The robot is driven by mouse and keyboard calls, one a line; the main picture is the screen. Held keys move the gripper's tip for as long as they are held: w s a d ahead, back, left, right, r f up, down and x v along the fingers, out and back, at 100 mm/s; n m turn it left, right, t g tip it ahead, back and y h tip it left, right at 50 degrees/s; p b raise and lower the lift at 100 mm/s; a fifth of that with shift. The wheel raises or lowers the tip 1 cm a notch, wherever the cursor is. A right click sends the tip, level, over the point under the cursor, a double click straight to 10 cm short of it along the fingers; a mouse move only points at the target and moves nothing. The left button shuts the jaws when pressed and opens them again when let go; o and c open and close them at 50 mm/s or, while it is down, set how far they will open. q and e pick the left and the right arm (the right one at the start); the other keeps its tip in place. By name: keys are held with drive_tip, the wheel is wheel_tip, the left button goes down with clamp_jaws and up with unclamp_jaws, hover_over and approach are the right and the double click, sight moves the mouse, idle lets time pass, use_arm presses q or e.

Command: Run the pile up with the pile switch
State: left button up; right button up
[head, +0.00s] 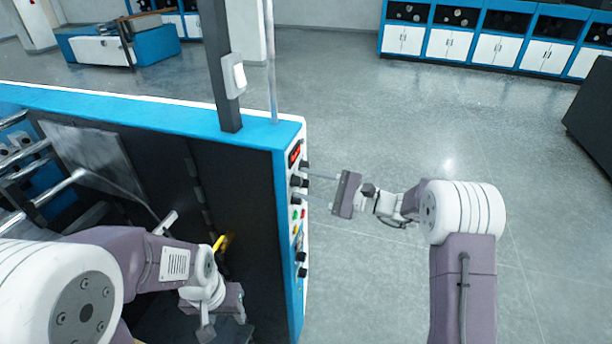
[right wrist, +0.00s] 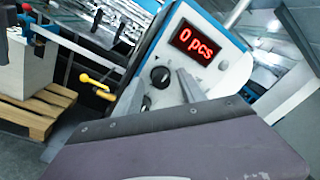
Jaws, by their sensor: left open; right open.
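The machine's narrow control panel (head: 299,225) carries black knobs, coloured buttons and a red display. In the right wrist view the display (right wrist: 194,42) reads "0 pcs", with a black knob (right wrist: 160,77) below it. No label shows which control is the pile switch. My right gripper (head: 315,188) is open, its fingers pointing at the panel's upper knobs; I cannot tell whether they touch. My left gripper (head: 222,320) is open and low in front of the machine's dark side, below a yellow handle (head: 223,242). The pile (right wrist: 28,68) seems to be the pale block at left.
A wooden pallet (right wrist: 38,108) lies under the pale block. A dark post (head: 219,75) with a white rocker switch (head: 239,76) rises from the machine's blue top (head: 130,112). Open grey floor (head: 390,110) lies right of the panel. Cabinets (head: 490,47) line the back.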

drive_tip(key=shift+a+r, duration=0.1)
drive_tip(key=shift+a, duration=0.2)
drive_tip(key=shift+w+d+f, duration=0.2)
drive_tip(key=shift+w+f, duration=0.05)
drive_tip(key=shift+w, duration=0.05)
drive_tip(key=shift+c, duration=0.7)
clamp_jaws()
drive_tip(key=shift+r, duration=0.1)
